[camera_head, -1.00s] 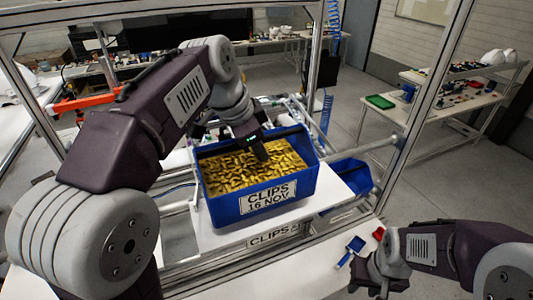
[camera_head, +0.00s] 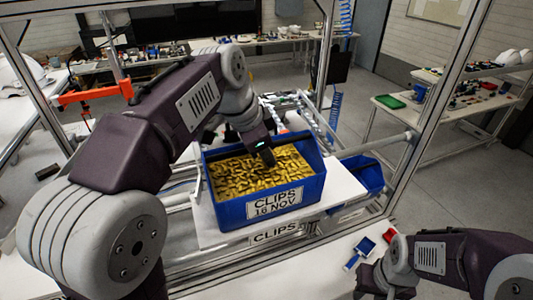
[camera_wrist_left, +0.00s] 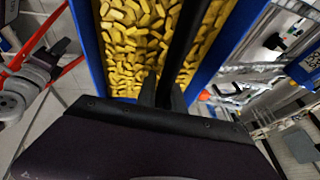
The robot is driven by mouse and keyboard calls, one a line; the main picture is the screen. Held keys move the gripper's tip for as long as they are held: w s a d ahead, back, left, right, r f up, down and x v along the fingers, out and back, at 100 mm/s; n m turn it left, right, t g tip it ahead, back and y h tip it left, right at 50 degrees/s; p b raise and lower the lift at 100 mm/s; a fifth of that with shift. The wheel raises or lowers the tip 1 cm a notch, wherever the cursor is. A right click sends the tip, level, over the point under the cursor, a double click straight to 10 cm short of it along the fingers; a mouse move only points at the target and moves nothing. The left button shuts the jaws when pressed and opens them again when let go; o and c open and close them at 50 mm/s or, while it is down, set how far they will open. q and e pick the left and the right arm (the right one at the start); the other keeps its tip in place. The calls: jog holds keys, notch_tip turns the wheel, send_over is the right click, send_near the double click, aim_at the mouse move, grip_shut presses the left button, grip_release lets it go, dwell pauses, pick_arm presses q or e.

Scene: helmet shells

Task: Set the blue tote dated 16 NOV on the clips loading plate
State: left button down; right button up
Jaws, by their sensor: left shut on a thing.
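The blue tote (camera_head: 233,214) is labelled CLIPS 16 NOV and is full of yellow clips (camera_head: 240,178). It is upright over the white clips loading plate (camera_head: 342,186), whose front edge carries a CLIPS label. I cannot tell whether its base touches the plate. My left gripper (camera_head: 265,155) is shut on the tote's dark handle bar, which spans the opening. In the left wrist view the fingers (camera_wrist_left: 163,92) close around this bar above the clips. My right gripper (camera_head: 382,288) is low at the right, its jaws unclear.
Another blue tote (camera_head: 362,173) stands right of the plate, lower down. A small blue scoop-like tool (camera_head: 360,252) and a red piece (camera_head: 390,236) lie on the white surface in front. Metal frame posts (camera_head: 428,110) stand at both sides.

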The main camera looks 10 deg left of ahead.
pick_arm(q)
jog(key=shift+s+f+b, duration=0.15)
jog(key=shift+f+b, duration=0.2)
jog(key=c, duration=1.4)
grip_release()
jog(key=shift+o, duration=0.2)
